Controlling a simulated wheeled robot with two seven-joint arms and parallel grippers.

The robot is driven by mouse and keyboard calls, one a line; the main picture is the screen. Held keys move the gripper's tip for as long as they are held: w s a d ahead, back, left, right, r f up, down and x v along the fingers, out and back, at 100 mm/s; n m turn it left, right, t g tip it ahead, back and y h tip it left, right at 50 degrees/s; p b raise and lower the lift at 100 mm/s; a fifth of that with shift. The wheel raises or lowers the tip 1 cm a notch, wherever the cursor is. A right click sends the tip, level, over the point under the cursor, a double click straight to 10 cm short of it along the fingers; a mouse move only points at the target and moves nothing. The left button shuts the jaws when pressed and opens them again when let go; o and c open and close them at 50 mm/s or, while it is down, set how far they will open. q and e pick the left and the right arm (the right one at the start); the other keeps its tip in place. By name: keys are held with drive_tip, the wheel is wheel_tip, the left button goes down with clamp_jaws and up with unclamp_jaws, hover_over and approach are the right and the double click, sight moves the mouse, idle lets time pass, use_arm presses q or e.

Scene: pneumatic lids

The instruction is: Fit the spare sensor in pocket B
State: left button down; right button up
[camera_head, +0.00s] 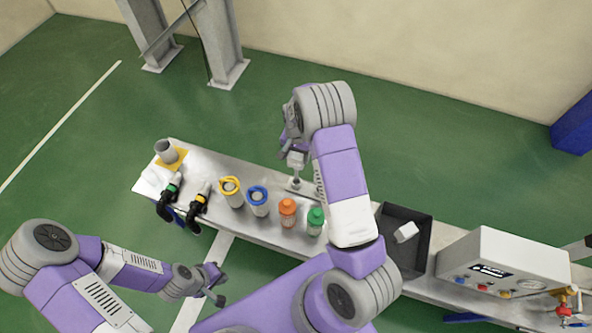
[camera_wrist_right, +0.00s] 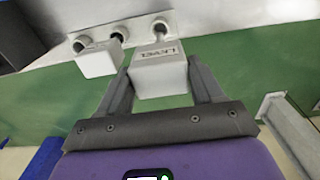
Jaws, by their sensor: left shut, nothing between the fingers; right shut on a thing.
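My right gripper (camera_wrist_right: 160,90) is shut on a white box-shaped sensor (camera_wrist_right: 160,75) with upside-down "LEVEL" lettering. Its stem reaches down at the right-hand round pocket (camera_wrist_right: 162,22) in the right wrist view; how deep it sits I cannot tell. A second white sensor (camera_wrist_right: 97,60) stands beside it, at the left-hand pocket (camera_wrist_right: 82,42). The middle pocket (camera_wrist_right: 120,32) looks empty. No pocket letters are readable. In the head view the right gripper (camera_head: 297,150) is over a plate (camera_head: 300,187) at the bench's far edge. My left gripper (camera_head: 218,288) is shut and empty, off the bench's near side.
A black bin (camera_head: 425,245) holds a white block (camera_head: 405,232). Yellow (camera_head: 230,190), blue (camera_head: 257,200), orange (camera_head: 288,212) and green (camera_head: 315,221) topped containers line the bench. Two black-handled tools (camera_head: 199,205) and a grey cup (camera_head: 166,152) stand left. A control box (camera_head: 500,270) stands right.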

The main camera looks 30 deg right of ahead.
drive_tip(key=shift+r+p, duration=2.15)
drive_tip(key=shift+r, duration=0.9)
